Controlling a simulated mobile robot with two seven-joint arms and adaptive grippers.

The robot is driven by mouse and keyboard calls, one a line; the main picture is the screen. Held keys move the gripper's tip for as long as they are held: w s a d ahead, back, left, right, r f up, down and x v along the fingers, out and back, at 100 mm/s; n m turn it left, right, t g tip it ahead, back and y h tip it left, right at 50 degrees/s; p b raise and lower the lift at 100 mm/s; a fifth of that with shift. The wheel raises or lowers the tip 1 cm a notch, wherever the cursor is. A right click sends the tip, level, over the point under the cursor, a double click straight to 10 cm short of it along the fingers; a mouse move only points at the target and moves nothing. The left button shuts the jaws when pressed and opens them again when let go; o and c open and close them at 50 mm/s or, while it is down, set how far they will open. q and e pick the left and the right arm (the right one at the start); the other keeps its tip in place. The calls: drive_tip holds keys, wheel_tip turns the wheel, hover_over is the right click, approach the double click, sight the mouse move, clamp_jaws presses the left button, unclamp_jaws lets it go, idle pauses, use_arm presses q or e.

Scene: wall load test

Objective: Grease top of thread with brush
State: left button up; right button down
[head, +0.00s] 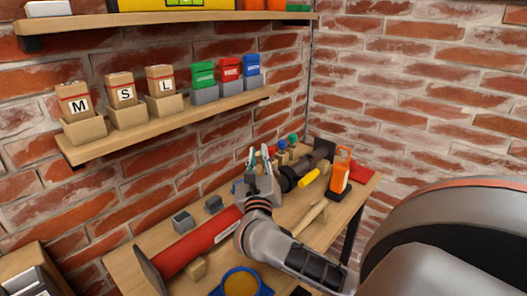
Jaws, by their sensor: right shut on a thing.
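A blue bowl (225,289) with a yellow-brown filling, which looks like grease, stands at the bench's near edge, partly cut off. A red cylinder (205,243) lies on the bench left of my right wrist. I cannot make out a thread. My left gripper is not in view.
Small grey blocks (183,221) sit at the back. A wall shelf (165,128) with labelled boxes hangs above, left.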

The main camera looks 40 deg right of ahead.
drive_tip(key=a+p, duration=0.1)
drive_tip(key=a, duration=0.7)
drive_tip(key=shift+s, duration=0.3)
idle(0.5)
drive_tip(key=shift+r, duration=0.1)
wheel_tip(320, 180, up, 6)
drive_tip(key=p, duration=0.4)
drive_tip(key=shift+p, duration=0.4)
